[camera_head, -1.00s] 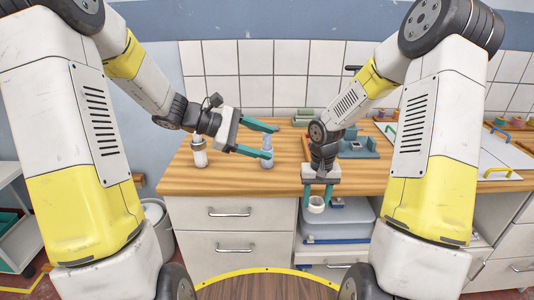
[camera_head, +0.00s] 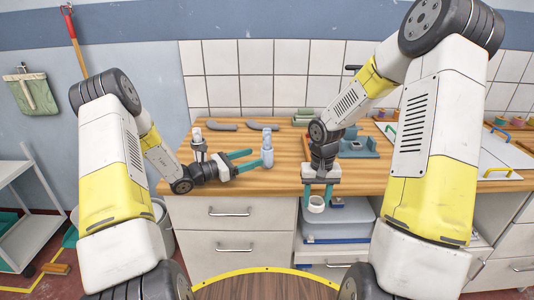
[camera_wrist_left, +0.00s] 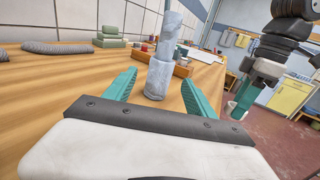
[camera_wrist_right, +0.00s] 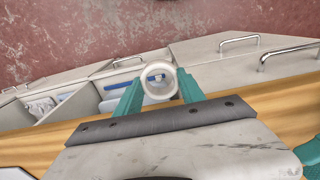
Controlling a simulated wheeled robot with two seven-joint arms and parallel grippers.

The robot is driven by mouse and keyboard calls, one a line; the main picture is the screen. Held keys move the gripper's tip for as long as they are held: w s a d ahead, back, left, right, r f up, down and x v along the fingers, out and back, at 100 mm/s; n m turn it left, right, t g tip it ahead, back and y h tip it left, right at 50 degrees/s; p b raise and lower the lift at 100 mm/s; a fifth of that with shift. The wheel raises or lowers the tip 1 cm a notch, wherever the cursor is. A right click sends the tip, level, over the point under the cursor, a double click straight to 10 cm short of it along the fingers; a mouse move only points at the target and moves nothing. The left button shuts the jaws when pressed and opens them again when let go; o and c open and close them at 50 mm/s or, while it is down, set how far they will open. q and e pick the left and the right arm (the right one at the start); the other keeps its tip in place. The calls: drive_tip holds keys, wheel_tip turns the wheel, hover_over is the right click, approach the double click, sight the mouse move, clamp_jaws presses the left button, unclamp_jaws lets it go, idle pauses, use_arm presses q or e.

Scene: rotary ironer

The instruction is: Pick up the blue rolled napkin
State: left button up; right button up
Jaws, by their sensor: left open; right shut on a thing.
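The blue rolled napkin (camera_head: 267,152) is a pale blue-grey roll standing upright on the wooden counter. In the left wrist view the napkin (camera_wrist_left: 159,78) stands ahead, between the lines of the two teal fingers. My left gripper (camera_head: 246,160) is low over the counter, open and empty, with its fingertips just short of the napkin. My right gripper (camera_head: 317,197) is shut on a white ring (camera_head: 316,204) and points down at the counter's front edge. The white ring (camera_wrist_right: 159,82) shows between its fingertips in the right wrist view.
Grey rolls (camera_head: 222,126) lie at the counter's back. A pale bottle-like thing (camera_head: 197,137) stands partly behind my left wrist. Green blocks (camera_head: 302,116) and a blue-grey device (camera_head: 358,146) are further right. An open drawer with bins (camera_head: 338,222) lies below my right gripper.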

sight(269, 154)
use_arm(q)
drive_tip(key=shift+w+d+f, duration=0.25)
drive_tip(key=shift+w+d, duration=0.05)
drive_tip(key=shift+d, duration=0.25)
drive_tip(key=shift+w+d+f, duration=0.2)
drive_tip(key=shift+w+d, duration=0.1)
drive_tip(key=shift+d, duration=0.25)
drive_tip(key=shift+x, duration=2.55)
clamp_jaws()
wheel_tip(269, 154, up, 10)
drive_tip(key=shift+r, duration=0.1)
wheel_tip(269, 154, down, 7)
drive_tip(key=shift+f, duration=0.1)
drive_tip(key=shift+f, duration=1.3)
